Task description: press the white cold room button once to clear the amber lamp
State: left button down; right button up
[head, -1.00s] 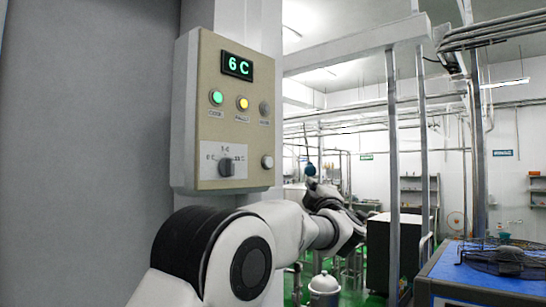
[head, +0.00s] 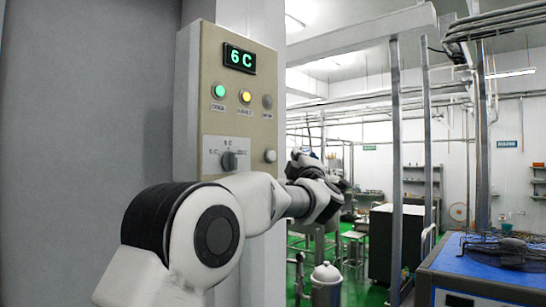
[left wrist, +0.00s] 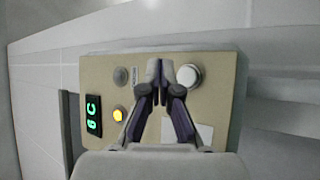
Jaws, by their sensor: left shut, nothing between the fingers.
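The beige control panel (head: 207,115) on the wall column has a white button (head: 270,156) at its lower right. The button also shows in the left wrist view (left wrist: 188,77). The amber lamp (head: 245,97) is lit, and it glows yellow in the left wrist view (left wrist: 119,115). My left gripper (left wrist: 157,72) is shut and empty. In the left wrist view its fingertips appear in front of the panel, just left of the button; no contact with the button shows. In the head view my arm reaches past the panel's lower right. My right gripper is out of view.
The panel also has a green "6 C" display (head: 240,59), a lit green lamp (head: 219,91), an unlit grey lamp (head: 267,101) and a rotary knob (head: 229,160). A blue-topped table (head: 440,265) stands at right.

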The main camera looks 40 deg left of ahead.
aim_at(272, 156)
pick_arm(q)
jog(key=shift+w+a, duration=0.2)
jog(key=shift+a, duration=2.15)
jog(key=shift+a, duration=0.45)
jog(key=shift+w+a, duration=0.1)
jog(key=shift+a, duration=0.3)
jog(key=shift+d, duration=0.85)
